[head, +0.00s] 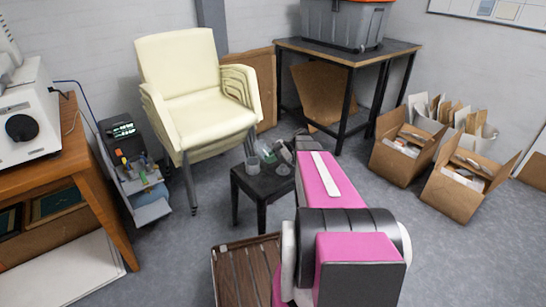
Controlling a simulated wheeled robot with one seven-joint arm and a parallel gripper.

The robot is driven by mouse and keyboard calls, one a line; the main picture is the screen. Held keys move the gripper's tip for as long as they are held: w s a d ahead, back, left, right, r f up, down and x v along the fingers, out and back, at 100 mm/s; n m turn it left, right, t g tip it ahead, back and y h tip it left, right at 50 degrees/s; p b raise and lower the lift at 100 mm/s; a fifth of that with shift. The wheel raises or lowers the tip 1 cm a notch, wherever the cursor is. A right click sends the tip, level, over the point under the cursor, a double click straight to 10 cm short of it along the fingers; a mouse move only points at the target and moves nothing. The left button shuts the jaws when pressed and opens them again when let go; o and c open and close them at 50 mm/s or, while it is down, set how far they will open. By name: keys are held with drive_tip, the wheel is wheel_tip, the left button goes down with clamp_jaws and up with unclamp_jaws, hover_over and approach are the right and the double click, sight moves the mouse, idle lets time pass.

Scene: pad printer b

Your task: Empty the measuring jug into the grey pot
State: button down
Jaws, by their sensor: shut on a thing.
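My gripper (290,148) is small in the head view, over the right part of a low black stool (262,186) and partly hidden by my pink arm. It is shut on a pale, clear vessel, which looks like the measuring jug (284,154). The jug seems tilted, with its lower end toward the left. A small grey vessel (252,165), likely the grey pot, stands upright on the stool's left part. The jug is to its right and appears apart from it. What is inside either vessel is too small to tell.
Another small clear item (283,169) shows on the stool below the jug. Stacked cream chairs (187,85) stand close behind left. A brown slatted surface (243,270) is in front. Open cardboard boxes (402,160) stand on the right, with free floor between.

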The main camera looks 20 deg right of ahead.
idle(0.4)
drive_tip(key=h, duration=0.1)
drive_tip(key=r+h, duration=0.1)
drive_tip(key=shift+s+a+r+t+h, duration=0.15)
drive_tip(key=shift+a+t+h, duration=0.15)
drive_tip(key=shift+a, duration=0.05)
drive_tip(key=shift+n+h, duration=0.3)
drive_tip(key=shift+h, duration=0.6)
drive_tip(key=shift+d+f+h, duration=0.15)
drive_tip(key=shift+f+h, duration=0.15)
drive_tip(key=shift+h, duration=0.2)
drive_tip(key=shift+f+t+h, duration=0.15)
drive_tip(key=shift+t+h, duration=0.15)
drive_tip(key=shift+h, duration=0.3)
